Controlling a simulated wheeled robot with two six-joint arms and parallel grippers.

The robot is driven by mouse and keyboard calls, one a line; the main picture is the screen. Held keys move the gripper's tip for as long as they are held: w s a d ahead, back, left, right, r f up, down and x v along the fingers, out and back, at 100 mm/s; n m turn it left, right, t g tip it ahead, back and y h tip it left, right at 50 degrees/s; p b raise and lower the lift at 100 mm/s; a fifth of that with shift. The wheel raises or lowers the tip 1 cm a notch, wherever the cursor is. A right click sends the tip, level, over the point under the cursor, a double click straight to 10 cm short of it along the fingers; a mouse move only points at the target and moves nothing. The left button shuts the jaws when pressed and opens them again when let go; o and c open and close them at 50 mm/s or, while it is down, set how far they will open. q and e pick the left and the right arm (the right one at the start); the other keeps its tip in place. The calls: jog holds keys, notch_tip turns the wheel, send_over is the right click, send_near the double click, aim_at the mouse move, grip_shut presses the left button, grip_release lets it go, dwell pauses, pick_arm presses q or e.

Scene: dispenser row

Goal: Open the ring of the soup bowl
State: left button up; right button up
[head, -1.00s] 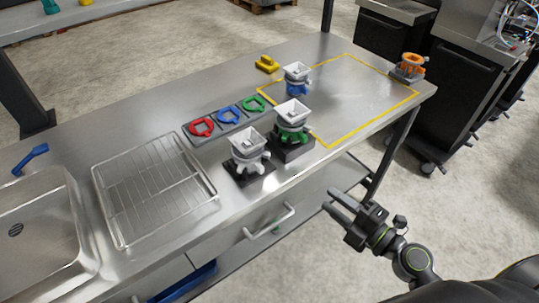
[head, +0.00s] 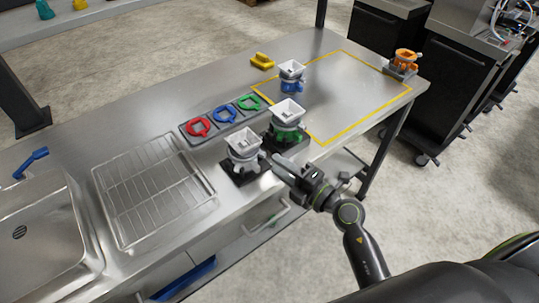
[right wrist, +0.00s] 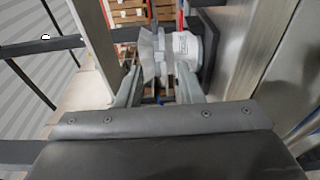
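Several square-topped bowl units stand on the steel table; no label tells me which is the soup bowl. The nearest has a white bowl and a pale grey ring part (head: 244,147) on a dark base. Behind it is a white bowl with a green lower part (head: 287,117), then one with a blue lower part (head: 291,76). My right gripper (head: 275,163) is open and empty, close to the right of the grey-ringed unit. In the right wrist view a white unit (right wrist: 187,46) appears sideways ahead of the parted fingers (right wrist: 158,82); contact cannot be told. My left gripper is out of view.
A grey tray holds red (head: 198,128), blue (head: 225,113) and green (head: 249,102) ring pieces. A wire rack (head: 150,190) and sink (head: 40,240) lie left. An orange unit (head: 405,60) stands at the far right corner. The yellow-outlined area (head: 345,95) is mostly clear.

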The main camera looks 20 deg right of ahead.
aim_at(265, 156)
jog(key=shift+x, duration=2.05)
jog(key=shift+c, duration=0.4)
grip_shut()
